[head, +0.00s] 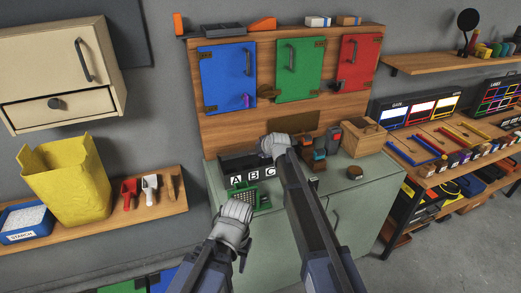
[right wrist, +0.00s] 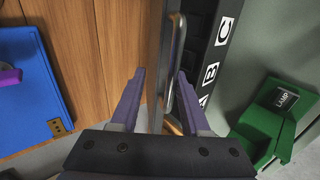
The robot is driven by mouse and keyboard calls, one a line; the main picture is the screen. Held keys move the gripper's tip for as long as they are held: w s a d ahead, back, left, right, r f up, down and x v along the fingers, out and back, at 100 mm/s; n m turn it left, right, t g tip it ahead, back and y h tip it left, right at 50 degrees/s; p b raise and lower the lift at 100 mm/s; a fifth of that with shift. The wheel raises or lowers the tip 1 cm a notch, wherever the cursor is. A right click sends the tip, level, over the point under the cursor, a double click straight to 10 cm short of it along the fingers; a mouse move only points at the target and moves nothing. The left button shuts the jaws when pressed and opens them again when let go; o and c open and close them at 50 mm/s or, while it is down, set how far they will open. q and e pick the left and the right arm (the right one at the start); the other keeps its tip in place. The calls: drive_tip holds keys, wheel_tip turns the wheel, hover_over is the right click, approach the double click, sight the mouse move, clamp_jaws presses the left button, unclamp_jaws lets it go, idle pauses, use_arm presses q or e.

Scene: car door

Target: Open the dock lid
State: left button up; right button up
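The dock (head: 232,166) is a dark box on the green-grey cabinet, with white A, B and C labels on its front. In the right wrist view its labelled side (right wrist: 211,72) runs down the middle right, and a metal bar handle (right wrist: 174,60) stands beside the lid's edge (right wrist: 156,60). My right gripper (right wrist: 161,72) is open, its purple fingers apart on either side of the handle; the right finger is close to it, contact unclear. In the head view my right wrist hides its fingers. My left gripper (head: 234,212) is low before the cabinet, fingers not clearly visible.
A green device labelled LAMP (right wrist: 285,98) stands beside the dock. Blue (head: 222,75), green (head: 300,68) and red (head: 359,62) doors are on the wooden back panel. A wooden box (head: 362,140) and small tools stand right of the dock.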

drive_tip(key=p+v, duration=0.5)
drive_tip(key=v, duration=0.3)
drive_tip(key=shift+w, duration=0.15)
